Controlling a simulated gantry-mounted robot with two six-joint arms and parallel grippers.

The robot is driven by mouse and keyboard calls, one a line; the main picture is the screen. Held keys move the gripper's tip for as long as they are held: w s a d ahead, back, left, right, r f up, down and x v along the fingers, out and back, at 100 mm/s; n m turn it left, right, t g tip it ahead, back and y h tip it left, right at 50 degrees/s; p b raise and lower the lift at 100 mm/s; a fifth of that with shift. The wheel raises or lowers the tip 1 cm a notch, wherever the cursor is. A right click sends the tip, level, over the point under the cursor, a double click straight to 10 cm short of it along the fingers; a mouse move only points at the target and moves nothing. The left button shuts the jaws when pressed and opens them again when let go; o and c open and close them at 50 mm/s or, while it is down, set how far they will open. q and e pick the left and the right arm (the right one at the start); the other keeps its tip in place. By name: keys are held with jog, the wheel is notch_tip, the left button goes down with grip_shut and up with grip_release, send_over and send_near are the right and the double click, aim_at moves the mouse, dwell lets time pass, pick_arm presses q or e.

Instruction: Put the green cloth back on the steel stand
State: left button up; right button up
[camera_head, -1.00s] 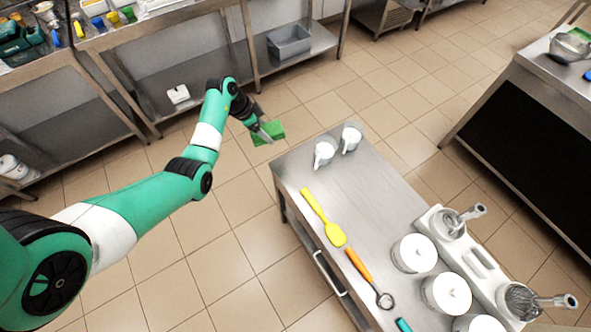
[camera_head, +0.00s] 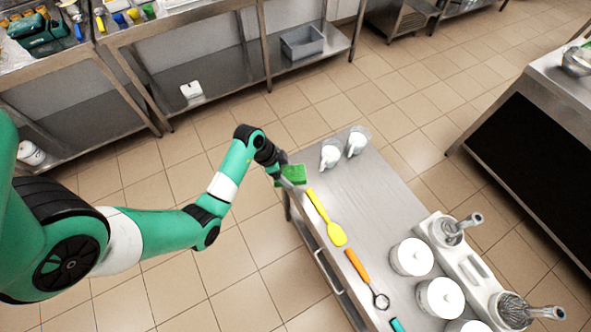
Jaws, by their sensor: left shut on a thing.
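The green cloth (camera_head: 294,173) is a small flat green piece at the left far edge of the steel stand (camera_head: 364,208). My left gripper (camera_head: 285,173) is shut on the cloth and holds it by its left side. The cloth appears at or just over the stand's left edge; I cannot tell whether it touches the top. The stand has a bare steel top around its far middle. My right gripper is not in view.
White lidded tubs (camera_head: 411,257) and a white holder (camera_head: 468,258) with whisk attachments fill the near right.

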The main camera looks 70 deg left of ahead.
pick_arm(q)
jog(key=w+a+f+b, duration=0.1)
jog(key=a+f, duration=0.1)
jog(key=w+a+f+b, duration=0.1)
jog(key=w+f+b, duration=0.1)
jog(key=w+a+f+b, duration=0.1)
jog(key=a+f+b, duration=0.1)
jog(key=shift+w+a+f, duration=0.3)
jog(key=shift+w+f, duration=0.1)
jog(key=shift+w+a+f, duration=0.2)
jog(key=shift+a, duration=0.05)
notch_tip(320, 180, down, 4)
jog(key=b, duration=0.2)
jog(key=shift+w+a+r+b, duration=0.15)
jog(key=shift+b, duration=0.15)
jog(key=shift+r, duration=0.15)
jog(key=o, duration=1.4)
